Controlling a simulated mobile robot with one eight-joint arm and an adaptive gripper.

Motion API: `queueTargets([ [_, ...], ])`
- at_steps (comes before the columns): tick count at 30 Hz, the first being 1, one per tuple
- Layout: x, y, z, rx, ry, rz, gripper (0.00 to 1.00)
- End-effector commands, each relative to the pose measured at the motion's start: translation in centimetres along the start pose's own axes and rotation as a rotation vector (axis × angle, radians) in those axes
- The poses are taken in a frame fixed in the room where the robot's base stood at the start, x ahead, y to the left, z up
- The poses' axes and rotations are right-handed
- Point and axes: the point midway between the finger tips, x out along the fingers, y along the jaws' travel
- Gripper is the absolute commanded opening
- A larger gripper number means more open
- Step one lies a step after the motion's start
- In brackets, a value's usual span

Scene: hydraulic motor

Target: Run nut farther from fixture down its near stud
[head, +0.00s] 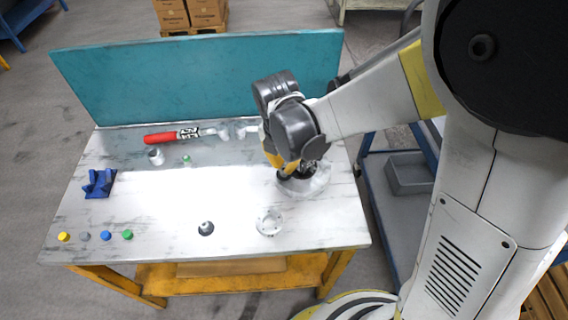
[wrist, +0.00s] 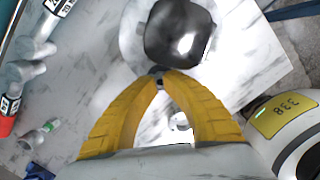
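My gripper (wrist: 160,74) has two yellow fingers whose tips come together around a small dark piece (wrist: 159,83), apparently the nut; its stud cannot be made out. The tips are beside a glossy dark metal motor body (wrist: 180,35) on a pale round base (wrist: 131,38). In the head view my gripper (head: 290,172) points down at this pale base (head: 312,186) at the table's right side, and my wrist hides most of the motor. A blue fixture (head: 98,184) stands at the table's left. The other nut cannot be made out.
The white table (head: 150,215) has a teal back panel (head: 200,75). A red-handled tool (head: 160,138) and small cylinders lie at the back. Several coloured caps (head: 84,236) are front left. A dark cone (head: 206,228) and a white flange (head: 268,223) are at the front.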

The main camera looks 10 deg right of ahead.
Motion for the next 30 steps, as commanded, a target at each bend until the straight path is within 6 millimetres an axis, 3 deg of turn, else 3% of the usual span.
queueTargets([
  [8, 0.03, 0.02, -0.01, 0.026, 0.000, -0.003, 0.00],
  [18, 0.15, 0.00, -0.02, 0.471, 0.000, -0.058, 0.00],
  [30, 0.16, 0.03, 0.00, 0.571, 0.000, -0.069, 0.00],
])
